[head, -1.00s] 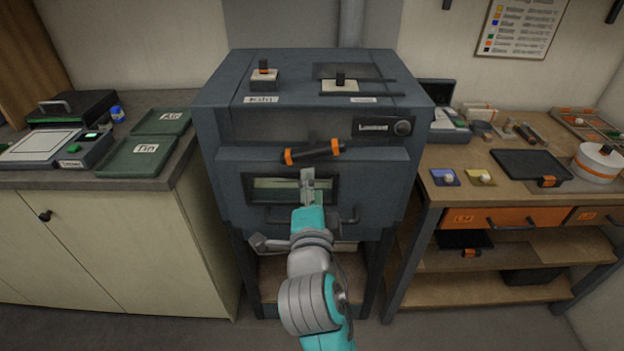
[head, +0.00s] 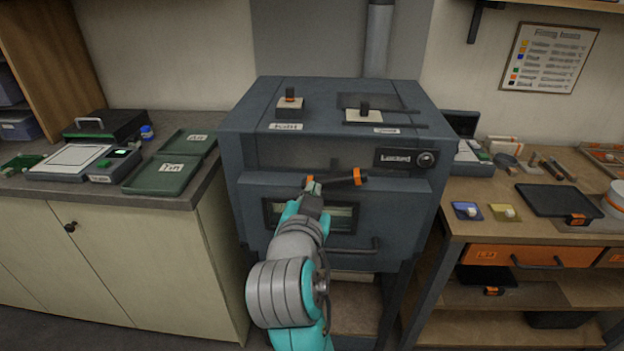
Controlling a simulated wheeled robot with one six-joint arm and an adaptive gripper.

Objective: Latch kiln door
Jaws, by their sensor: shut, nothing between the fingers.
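The kiln (head: 400,205) is a dark blue-grey box in the middle of the head view. Its door, with a narrow window (head: 345,219), looks closed against the front. A dark latch handle with orange bands (head: 345,180) lies across the top of the door, nearly level, its right end slightly higher. My gripper (head: 311,183) is shut and empty at the left end of this handle and partly hides it. Whether the fingers touch the handle or stand just in front of it I cannot tell. My arm hides the lower left of the door.
A grey bar (head: 350,252) sticks out low on the door. Two switches (head: 290,103) stand on the kiln top. A counter with green trays (head: 160,176) is at the left, and a wooden bench with an orange drawer (head: 530,256) at the right.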

